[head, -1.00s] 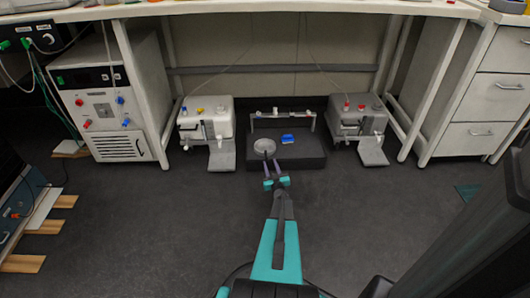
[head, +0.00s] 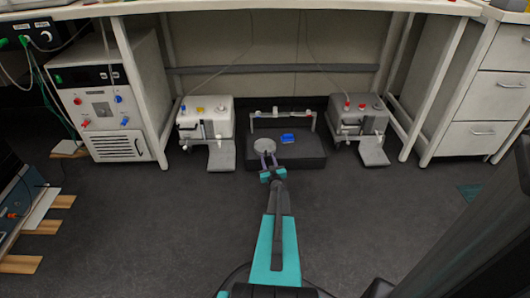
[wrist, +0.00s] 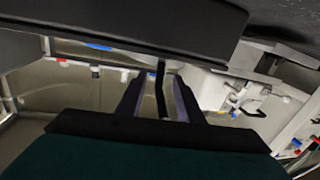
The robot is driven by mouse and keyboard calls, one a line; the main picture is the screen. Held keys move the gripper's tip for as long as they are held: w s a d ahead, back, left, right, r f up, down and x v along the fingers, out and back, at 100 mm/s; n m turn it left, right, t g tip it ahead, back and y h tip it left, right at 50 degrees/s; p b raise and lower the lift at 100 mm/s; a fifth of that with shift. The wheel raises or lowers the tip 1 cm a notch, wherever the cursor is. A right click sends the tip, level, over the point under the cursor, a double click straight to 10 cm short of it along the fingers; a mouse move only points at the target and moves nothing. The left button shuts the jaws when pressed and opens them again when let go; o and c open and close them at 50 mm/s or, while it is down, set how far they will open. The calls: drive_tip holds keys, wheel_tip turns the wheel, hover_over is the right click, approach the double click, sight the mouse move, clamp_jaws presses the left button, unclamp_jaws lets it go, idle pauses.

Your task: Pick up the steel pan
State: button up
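The steel pan (head: 265,145) shows in the head view as a small round grey disc at the front left of the black platform (head: 305,162). My gripper (head: 268,155) is at the platform's front edge, just on the near side of the pan. Its two fingers are apart and point toward the pan. In the wrist view my gripper (wrist: 158,85) is open, with a thin dark bar between the fingers. I cannot tell whether that bar is part of the pan. The pan's round face is not recognisable there.
A blue object (head: 288,138) lies on the platform right of the pan, before a low metal frame (head: 282,114). A white unit (head: 205,118) stands left and a grey unit (head: 357,115) right. The bench top (head: 290,7) overhangs. The floor in front is clear.

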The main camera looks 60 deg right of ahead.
drive_tip(key=shift+b+x, duration=0.35)
drive_tip(key=shift+x, duration=1)
clamp_jaws()
